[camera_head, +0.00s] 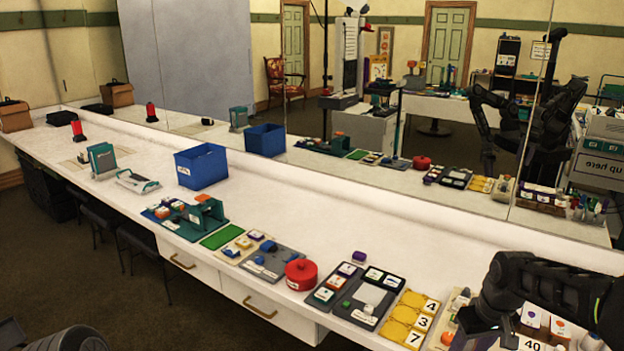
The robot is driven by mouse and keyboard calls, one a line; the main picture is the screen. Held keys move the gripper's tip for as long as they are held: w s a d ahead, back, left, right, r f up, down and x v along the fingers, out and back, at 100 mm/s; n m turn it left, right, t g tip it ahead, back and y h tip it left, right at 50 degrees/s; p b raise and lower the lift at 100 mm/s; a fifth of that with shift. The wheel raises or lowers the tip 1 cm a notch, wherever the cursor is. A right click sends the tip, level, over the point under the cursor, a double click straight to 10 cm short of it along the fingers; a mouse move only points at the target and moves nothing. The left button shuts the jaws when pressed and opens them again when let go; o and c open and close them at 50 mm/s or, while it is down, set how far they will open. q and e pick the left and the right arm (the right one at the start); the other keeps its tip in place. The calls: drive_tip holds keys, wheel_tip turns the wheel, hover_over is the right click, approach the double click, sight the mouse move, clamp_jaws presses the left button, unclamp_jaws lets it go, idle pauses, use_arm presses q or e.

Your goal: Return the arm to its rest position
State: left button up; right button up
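My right arm (550,283), black, comes in from the right edge and bends down over the near right end of the white counter. Its lower end, where the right gripper (484,334) is, hangs over items there and is cut by the bottom edge. I cannot make out its fingers or whether they hold anything. At the bottom left corner only a dark piece of my own body shows. My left gripper is not in view.
The long white counter (330,215) runs along a mirror. Close to my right arm are a yellow number tray (408,318), a grey tray (368,299) and white boxes (534,318). A red round pot (301,274) and blue bin (201,167) stand farther left. Bare counter lies behind them.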

drive_tip(key=s+a+f+m+t+y, duration=0.1)
drive_tip(key=a+f+m+t+y, duration=0.15)
drive_tip(key=a+f, duration=1.3)
drive_tip(key=s+a+f+g, duration=0.1)
drive_tip(key=s+a+f, duration=0.3)
drive_tip(key=s, duration=0.4)
drive_tip(key=s+a+f+g+y, duration=0.1)
drive_tip(key=s+a+f, duration=0.4)
drive_tip(key=s, duration=0.3)
drive_tip(key=s+a+f+g, duration=0.2)
drive_tip(key=s+a+f, duration=0.2)
drive_tip(key=s, duration=0.4)
drive_tip(key=shift+s+a+f, duration=0.2)
drive_tip(key=shift+s+f, duration=0.1)
drive_tip(key=shift+f, duration=0.35)
drive_tip(key=shift+y, duration=0.25)
